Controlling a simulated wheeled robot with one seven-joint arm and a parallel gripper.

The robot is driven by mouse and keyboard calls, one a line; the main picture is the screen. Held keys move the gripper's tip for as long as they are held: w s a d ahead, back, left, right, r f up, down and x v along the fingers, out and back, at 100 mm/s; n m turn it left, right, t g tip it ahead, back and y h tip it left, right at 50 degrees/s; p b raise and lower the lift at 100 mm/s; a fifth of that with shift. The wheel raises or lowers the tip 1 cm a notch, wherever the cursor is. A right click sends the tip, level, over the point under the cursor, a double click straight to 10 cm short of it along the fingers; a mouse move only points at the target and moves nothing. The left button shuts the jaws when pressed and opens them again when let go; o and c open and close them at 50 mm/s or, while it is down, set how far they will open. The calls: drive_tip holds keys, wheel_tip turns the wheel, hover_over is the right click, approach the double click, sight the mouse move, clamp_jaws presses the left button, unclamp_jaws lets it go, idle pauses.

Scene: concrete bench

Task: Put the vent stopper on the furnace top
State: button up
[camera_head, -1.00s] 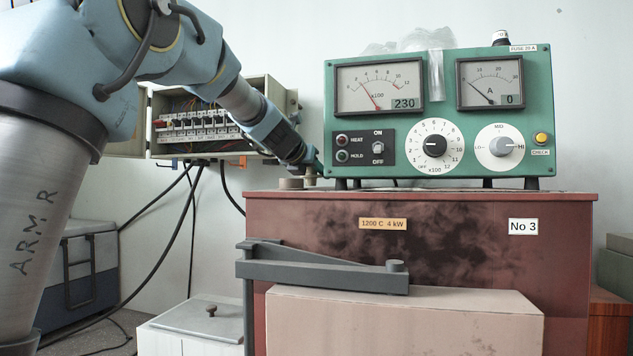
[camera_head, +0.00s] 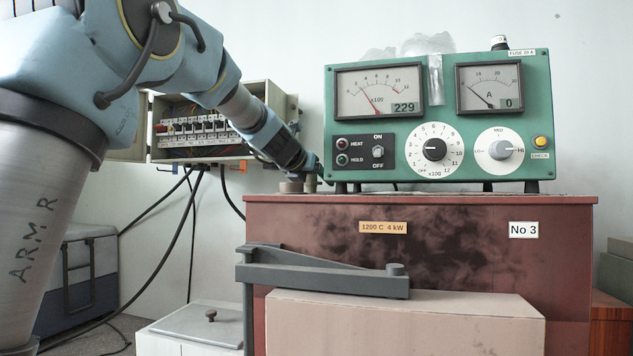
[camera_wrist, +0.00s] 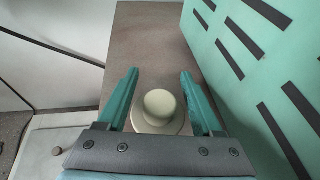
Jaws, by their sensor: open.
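The vent stopper (camera_wrist: 160,103) shows in the wrist view as a pale rounded knob on a wider round flange. It is on the brown furnace top (camera_wrist: 147,48), close to the green control box. My gripper (camera_wrist: 158,78) is open, with one teal finger to each side of the knob and a gap on both sides. In the head view, my gripper (camera_head: 314,166) is low over the left end of the furnace (camera_head: 420,230), beside the control box. Small tan pieces (camera_head: 291,187) show below it there; the vent hole is not visible.
The green control box (camera_head: 440,120) with meters and dials stands on the furnace, close on the right of my gripper. An open fuse box (camera_head: 210,125) with hanging cables is on the wall behind. A white lidded box (camera_head: 195,325) stands low at left.

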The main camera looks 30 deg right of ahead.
drive_tip(key=b+v, duration=0.1)
drive_tip(key=v, duration=1.1)
drive_tip(key=shift+r, duration=0.1)
